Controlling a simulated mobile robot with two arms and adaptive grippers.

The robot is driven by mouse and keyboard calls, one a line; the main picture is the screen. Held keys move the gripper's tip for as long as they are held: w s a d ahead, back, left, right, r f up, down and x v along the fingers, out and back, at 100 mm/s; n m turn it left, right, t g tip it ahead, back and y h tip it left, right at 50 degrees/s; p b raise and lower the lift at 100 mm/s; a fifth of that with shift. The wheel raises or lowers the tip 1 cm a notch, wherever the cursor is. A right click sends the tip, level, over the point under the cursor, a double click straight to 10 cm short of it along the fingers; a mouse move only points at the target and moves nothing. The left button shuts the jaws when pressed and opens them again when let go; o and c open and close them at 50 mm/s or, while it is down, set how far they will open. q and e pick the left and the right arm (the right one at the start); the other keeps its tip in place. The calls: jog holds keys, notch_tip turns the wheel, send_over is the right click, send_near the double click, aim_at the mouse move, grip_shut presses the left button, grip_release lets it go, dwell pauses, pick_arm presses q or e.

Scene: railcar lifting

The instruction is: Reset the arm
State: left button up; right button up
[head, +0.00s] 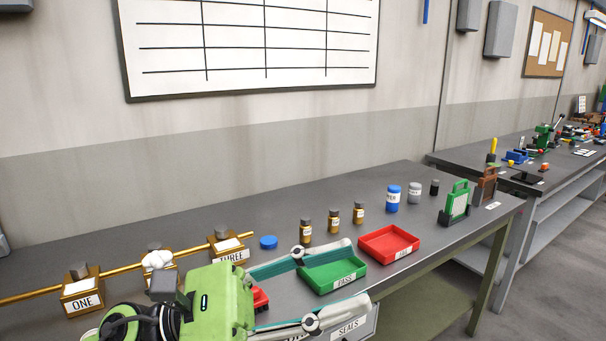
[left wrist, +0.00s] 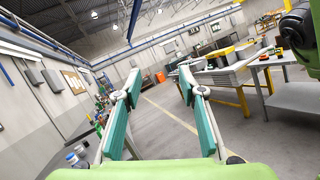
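My left gripper (head: 355,272) reaches in from the lower left of the head view, with a lime green body and two long fingers with teal pads. The fingers are spread wide apart and nothing is between them. They pass over the grey workbench (head: 390,205), with the green PASS tray (head: 333,276) showing between them. In the left wrist view the same gripper (left wrist: 158,75) is open and empty, pointing out across the room. My right gripper does not show in either view.
A red tray (head: 389,243), brown bottles (head: 332,219), a blue jar (head: 393,198) and a blue lid (head: 268,242) stand on the bench. A brass rod (head: 30,294) runs across labelled blocks ONE (head: 82,297) and THREE (head: 229,250). In the left wrist view, open floor (left wrist: 165,120) lies beyond the fingers.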

pick_arm(q)
jog(key=w+a+f+n+t+y, duration=0.1)
jog(key=w+a+n+t+y, duration=0.4)
jog(key=n+t, duration=0.7)
jog(key=w+a+f+n+t+y, duration=0.1)
jog(key=w+a+n+t+y, duration=0.4)
jog(key=n, duration=1.1)
jog(key=w+a+f+n+t+y, duration=0.2)
jog(key=w+a+f+n+y, duration=0.4)
jog(key=f+n, duration=0.45)
jog(key=s+a+f+n+g+y, duration=0.3)
jog(key=a+f+n, duration=0.15)
jog(key=f, duration=0.45)
jog(key=s+a+f+n+g+y, duration=0.25)
jog(key=f+n, duration=0.25)
jog(key=f, duration=0.3)
jog(key=s+f+n+g, duration=0.8)
jog(key=s+f+g, duration=0.3)
jog(key=s+f, duration=0.9)
jog(key=s+f+g, duration=0.1)
jog(key=s+f, duration=0.1)
jog(key=f, duration=1.1)
jog(key=s+f, duration=0.3)
jog(key=f, duration=1)
jog(key=s+a+f+g, duration=0.1)
jog(key=s+a+f, duration=0.3)
jog(key=s+f, duration=1.1)
jog(key=shift+s, duration=0.75)
